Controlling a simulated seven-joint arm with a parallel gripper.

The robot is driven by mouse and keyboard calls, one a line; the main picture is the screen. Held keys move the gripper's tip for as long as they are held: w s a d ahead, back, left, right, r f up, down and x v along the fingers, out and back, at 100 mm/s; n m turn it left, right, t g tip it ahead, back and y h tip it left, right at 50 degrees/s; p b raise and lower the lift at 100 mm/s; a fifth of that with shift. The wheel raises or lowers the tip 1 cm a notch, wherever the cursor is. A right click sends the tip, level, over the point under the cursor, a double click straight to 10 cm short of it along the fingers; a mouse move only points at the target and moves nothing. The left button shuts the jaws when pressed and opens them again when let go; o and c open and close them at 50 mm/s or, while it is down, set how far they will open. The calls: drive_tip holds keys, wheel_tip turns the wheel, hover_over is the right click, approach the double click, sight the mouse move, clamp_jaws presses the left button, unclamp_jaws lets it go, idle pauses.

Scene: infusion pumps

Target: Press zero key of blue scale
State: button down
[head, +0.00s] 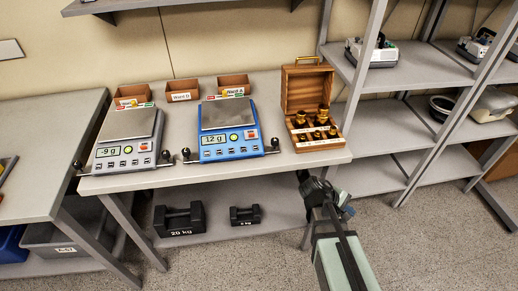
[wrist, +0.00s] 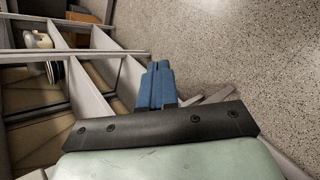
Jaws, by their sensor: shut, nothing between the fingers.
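The blue scale (head: 230,146) stands on the table in the head view, with a grey weighing plate and a display reading about 12 g. Its front panel has a row of small keys (head: 232,151), a round yellow button and a red-and-white key; the key labels are too small to read. My gripper (head: 308,178) is in front of the table's right front corner, to the right of and lower than the blue scale, apart from it. In the wrist view my gripper's blue fingers (wrist: 156,88) are together, with nothing between them.
A grey scale (head: 126,138) reading about -9 g stands left of the blue one. An open wooden box of brass weights (head: 309,110) stands to its right. Three small brown bins line the table's back. Black weights (head: 180,219) sit on the lower shelf. Grey shelving stands right.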

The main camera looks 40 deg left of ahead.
drive_tip(key=a+r+n+t, duration=0.1)
drive_tip(key=a+r, duration=0.4)
drive_tip(key=r, duration=0.1)
drive_tip(key=s+a+r+n+t, duration=0.1)
drive_tip(key=a+r+t, duration=0.1)
drive_tip(key=a+r, duration=0.4)
drive_tip(key=a+r+n+t+y, duration=0.1)
drive_tip(key=a+r+t, duration=0.1)
drive_tip(key=a+r, duration=0.3)
drive_tip(key=shift+s+a+r+n, duration=0.15)
drive_tip(key=shift+s+r+n, duration=0.15)
drive_tip(key=shift+r, duration=0.2)
drive_tip(key=s+a+r+n+y, duration=0.2)
drive_tip(key=s+a+r, duration=0.4)
drive_tip(key=s+a, duration=0.3)
drive_tip(key=s+a+r+n+y, duration=0.3)
drive_tip(key=s+a+r, duration=0.3)
drive_tip(key=a, duration=0.8)
drive_tip(key=s+y, duration=0.1)
drive_tip(key=s, duration=0.2)
drive_tip(key=shift+w, duration=0.1)
hover_over(218, 158)
drive_tip(key=shift+f, duration=4.25)
drive_tip(key=shift+f, duration=0.2)
drive_tip(key=shift+a+f, duration=0.1)
drive_tip(key=shift+f, duration=0.1)
